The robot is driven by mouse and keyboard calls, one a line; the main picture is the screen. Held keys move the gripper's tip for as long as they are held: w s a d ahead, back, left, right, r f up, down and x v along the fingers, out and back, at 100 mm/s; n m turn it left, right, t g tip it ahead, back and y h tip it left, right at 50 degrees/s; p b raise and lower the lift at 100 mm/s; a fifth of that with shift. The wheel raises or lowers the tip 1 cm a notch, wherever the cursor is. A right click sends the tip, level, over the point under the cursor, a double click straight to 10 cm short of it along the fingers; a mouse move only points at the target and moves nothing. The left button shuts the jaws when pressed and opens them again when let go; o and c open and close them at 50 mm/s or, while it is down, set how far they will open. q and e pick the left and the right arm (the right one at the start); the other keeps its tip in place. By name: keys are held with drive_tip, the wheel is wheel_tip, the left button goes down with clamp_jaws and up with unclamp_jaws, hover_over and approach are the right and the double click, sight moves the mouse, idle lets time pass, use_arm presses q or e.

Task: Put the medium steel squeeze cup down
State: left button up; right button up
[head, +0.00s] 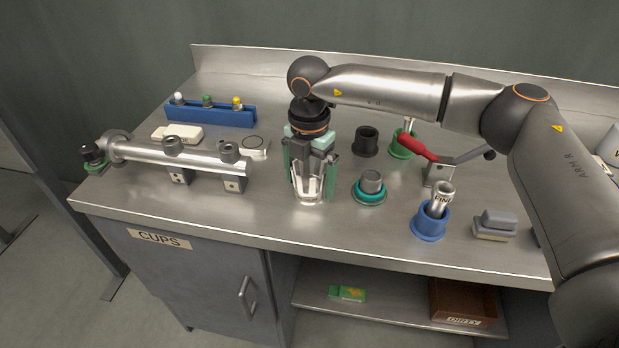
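My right gripper (310,185) points down over the middle of the bench, with pale green parts on its fingers. A shiny, see-through-looking vessel (310,196) shows between and below the fingers. I cannot tell whether they grip it or only stand around it, nor whether it touches the bench. A small steel cup (372,177) sits upright in a teal ring (370,197) just right of the gripper, apart from it. I cannot tell which vessel is the medium squeeze cup. My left gripper is not in view.
A long steel tube fixture (180,155) lies left. A blue rack (212,115) with several capped vials stands behind it. Right are a black holder (366,142), a green holder (400,150), a red-handled lever (418,147), a labelled tube (442,196) in a blue holder (428,226) and grey blocks (495,222).

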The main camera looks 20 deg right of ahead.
wheel_tip(320, 180, up, 12)
drive_tip(key=shift+r, duration=0.2)
idle(0.4)
